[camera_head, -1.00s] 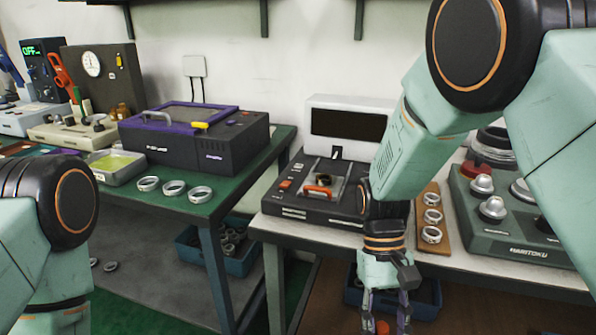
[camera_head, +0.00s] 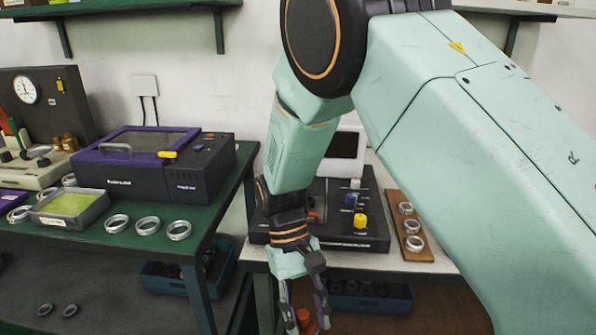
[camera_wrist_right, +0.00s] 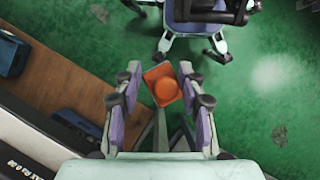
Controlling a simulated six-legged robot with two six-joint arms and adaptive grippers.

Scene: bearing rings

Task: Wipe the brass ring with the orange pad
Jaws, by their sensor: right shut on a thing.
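My right gripper (camera_head: 305,314) hangs low in front of the white-topped bench in the head view. In the head view the pad (camera_head: 303,317) shows only partly between the fingers. No ring looks clearly brass. Silver-looking rings (camera_head: 148,226) lie in a row on the green bench. My left gripper is not in view.
A purple-lidded black box (camera_head: 155,165) and a tray of yellow-green stuff (camera_head: 68,206) stand on the green bench (camera_head: 120,243). My right arm partly hides a black control unit (camera_head: 345,237). Blue bins sit below the benches.

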